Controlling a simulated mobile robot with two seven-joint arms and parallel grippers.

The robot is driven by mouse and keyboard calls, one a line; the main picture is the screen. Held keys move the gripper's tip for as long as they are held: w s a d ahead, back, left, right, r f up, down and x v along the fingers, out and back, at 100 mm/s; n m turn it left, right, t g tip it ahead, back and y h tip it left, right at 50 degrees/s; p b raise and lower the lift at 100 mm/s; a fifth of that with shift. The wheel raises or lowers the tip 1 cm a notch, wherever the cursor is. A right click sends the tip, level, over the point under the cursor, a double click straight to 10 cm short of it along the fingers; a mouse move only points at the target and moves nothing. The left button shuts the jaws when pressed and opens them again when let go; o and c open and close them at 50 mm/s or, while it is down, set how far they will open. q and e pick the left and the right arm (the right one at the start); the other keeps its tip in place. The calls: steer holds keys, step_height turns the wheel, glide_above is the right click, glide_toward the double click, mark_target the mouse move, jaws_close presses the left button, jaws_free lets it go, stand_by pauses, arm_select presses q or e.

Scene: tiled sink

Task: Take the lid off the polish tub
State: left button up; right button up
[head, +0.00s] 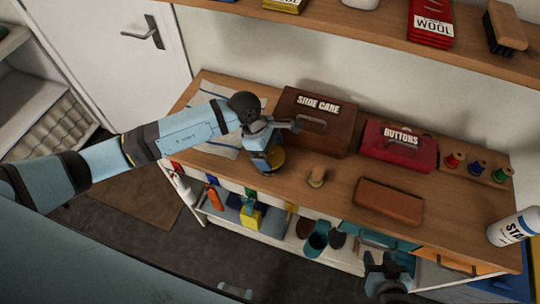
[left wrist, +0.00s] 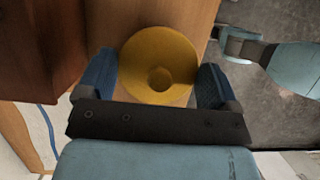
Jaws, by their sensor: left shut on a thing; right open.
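I cannot tell whether the lid is apart from the tub. My right gripper (head: 388,288) is open and empty at the bottom right, in front of the shelf unit.
The brown SHOE CARE box (head: 315,128) stands just behind the tub. The counter front (head: 335,205) has free room.

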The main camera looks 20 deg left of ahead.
arm_select(q)
step_height(320, 180, up, 16)
steer(key=b, duration=0.3)
steer(key=n+t+b, duration=0.2)
steer(key=n+b, duration=0.2)
steer(key=b, duration=1)
glide_above(240, 157)
steer(key=a, duration=0.1)
step_height(240, 157, down, 2)
steer(key=shift+n, duration=0.3)
steer(key=f, duration=1.4)
steer(key=shift+s+a+f, duration=0.1)
steer(key=shift+s+f, duration=0.25)
steer(key=shift+f, duration=0.6)
step_height(240, 157, down, 4)
arm_select(e)
step_height(240, 157, down, 15)
steer(key=w+a, duration=0.1)
steer(key=shift+a+m+g, duration=0.15)
steer(key=shift+m+g, duration=0.15)
